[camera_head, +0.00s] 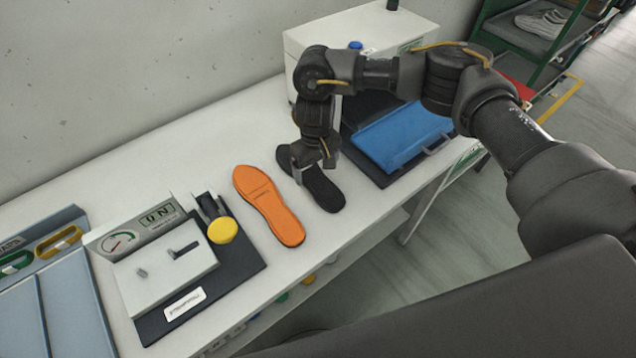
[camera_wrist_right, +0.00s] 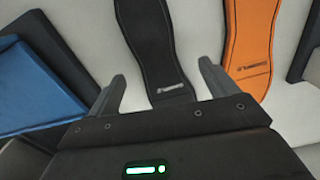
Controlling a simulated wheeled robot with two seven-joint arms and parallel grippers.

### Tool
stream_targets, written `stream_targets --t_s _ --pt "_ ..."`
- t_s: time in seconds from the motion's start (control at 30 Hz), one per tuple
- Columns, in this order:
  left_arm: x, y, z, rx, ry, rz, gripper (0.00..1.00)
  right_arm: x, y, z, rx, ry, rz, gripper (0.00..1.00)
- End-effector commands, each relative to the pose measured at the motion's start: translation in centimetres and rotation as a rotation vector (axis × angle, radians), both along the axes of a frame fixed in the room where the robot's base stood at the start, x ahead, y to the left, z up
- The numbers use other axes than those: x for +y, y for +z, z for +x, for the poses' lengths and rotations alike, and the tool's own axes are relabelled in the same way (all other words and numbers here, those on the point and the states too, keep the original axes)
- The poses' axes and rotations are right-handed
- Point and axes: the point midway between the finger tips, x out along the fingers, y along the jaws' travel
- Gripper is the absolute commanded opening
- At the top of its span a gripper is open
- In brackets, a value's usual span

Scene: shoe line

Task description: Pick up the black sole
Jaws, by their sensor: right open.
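The black sole (camera_head: 323,188) lies flat on the white table, right of the orange sole (camera_head: 268,205). My right gripper (camera_head: 314,175) is over the black sole, its fingers pointing down and hiding part of it. In the right wrist view the black sole (camera_wrist_right: 155,50) runs up from between the two open fingertips of my right gripper (camera_wrist_right: 162,85), with its labelled end nearest. I cannot tell whether the fingertips touch the table. My left gripper is not in view.
The orange sole (camera_wrist_right: 248,45) lies close beside the black one. A blue tray (camera_head: 403,135) on a dark base stands to the right, a white box (camera_head: 300,45) behind. A gauge device with a yellow knob (camera_head: 222,230) stands left. The table's front edge is near.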

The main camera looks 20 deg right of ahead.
Motion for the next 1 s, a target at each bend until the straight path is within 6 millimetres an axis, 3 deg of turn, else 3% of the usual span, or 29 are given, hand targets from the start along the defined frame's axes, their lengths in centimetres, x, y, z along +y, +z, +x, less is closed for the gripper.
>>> stream_targets --t_s 0.17,0.43,0.77,1.0 --pt "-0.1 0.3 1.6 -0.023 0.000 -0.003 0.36 -0.2 -0.6 -0.1 0.001 -0.003 0.001 0.86" --pt "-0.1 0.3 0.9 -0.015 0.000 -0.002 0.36 -0.6 -4.6 -0.2 0.002 -0.004 0.001 0.86" --pt "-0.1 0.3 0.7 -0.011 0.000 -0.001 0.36 -0.6 -5.2 -0.1 -0.001 -0.001 0.000 0.86" --pt "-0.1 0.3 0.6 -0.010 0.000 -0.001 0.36 -0.6 -5.2 -0.1 -0.001 -0.002 0.000 0.55"
